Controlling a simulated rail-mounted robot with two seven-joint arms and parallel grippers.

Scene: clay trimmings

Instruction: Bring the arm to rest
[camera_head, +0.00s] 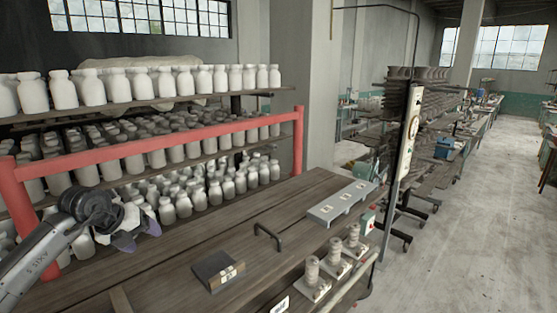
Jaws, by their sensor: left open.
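My left arm comes in from the lower left. My left gripper (133,233) is at its end, above the left part of the wooden bench (235,238), in front of the shelves of white jars. It is open, and I see nothing held in it. My right arm and gripper do not show. I see no clay trimmings that I can make out on the bench.
A red rail (170,142) runs behind the gripper, with shelves of white jars (117,85) beyond. On the bench are a dark box (218,270), a black handle (268,235), a grey panel (342,203) and clay-coloured stacks (312,272). Open floor (470,240) lies right.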

